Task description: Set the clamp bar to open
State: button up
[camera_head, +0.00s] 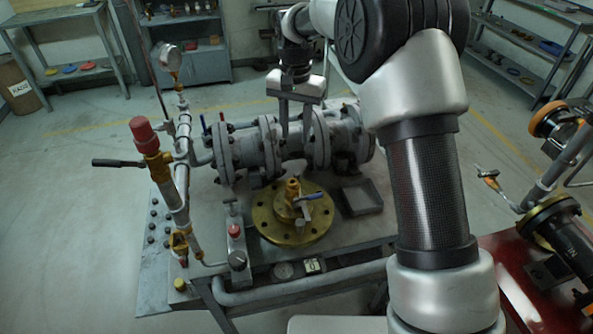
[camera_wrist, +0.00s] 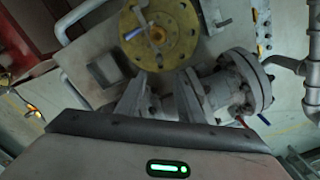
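No part is clearly recognisable as the clamp bar. A small blue-and-white lever (camera_head: 308,198) sits on a round brass flange (camera_head: 262,222); in the wrist view the lever (camera_wrist: 134,33) and flange (camera_wrist: 185,45) are at the top. A black-handled lever (camera_head: 118,163) sticks out left from the upright pipework. The grey flanged valve body (camera_head: 240,152) lies across the bench behind the brass flange; it also shows in the wrist view (camera_wrist: 222,88). My gripper (camera_head: 296,128) points down over the valve body. Its fingers (camera_wrist: 161,98) are apart, with grey valve parts visible between and beyond them.
A shallow grey tray (camera_head: 361,198) lies right of the brass flange. Upright pipework with a red cap (camera_head: 141,130) and a gauge (camera_head: 170,57) stands at the bench's left. A red table (camera_head: 525,290) with more pipework is at right. The floor between bench and shelves is open.

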aim_at(297, 173)
notch_tip(297, 173, down, 16)
jog(key=shift+f+p, duration=0.2)
jog(key=shift+p, duration=0.15)
jog(key=shift+c, duration=0.4)
grip_shut()
jog(key=shift+d, duration=0.1)
